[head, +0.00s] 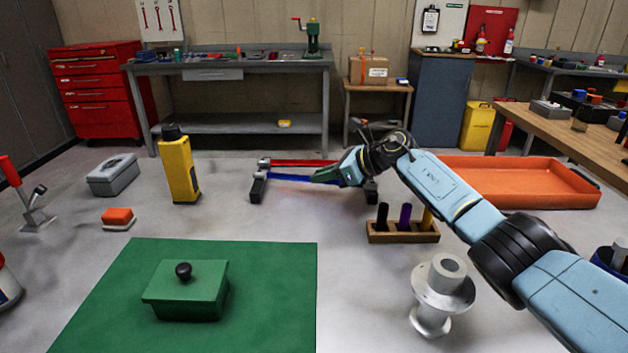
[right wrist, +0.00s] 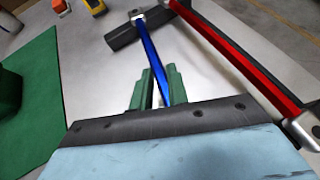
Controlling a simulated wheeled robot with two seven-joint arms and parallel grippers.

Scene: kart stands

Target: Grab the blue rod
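The blue rod (head: 301,178) lies between two low black stands on the floor, in front of a parallel red rod (head: 304,162). In the right wrist view the blue rod (right wrist: 152,53) runs from a silver end fitting down between my green fingers. My right gripper (head: 322,177) is at the right part of the blue rod. The rod's right end is hidden by the gripper. My left gripper is not in view.
A wooden block (head: 403,235) with several coloured pegs and a silver flanged part (head: 442,290) stand under my right arm. A yellow bottle (head: 179,168) stands left of the stands. An orange tray (head: 525,180) lies right. A green mat (head: 270,300) carries a green lidded box (head: 187,293).

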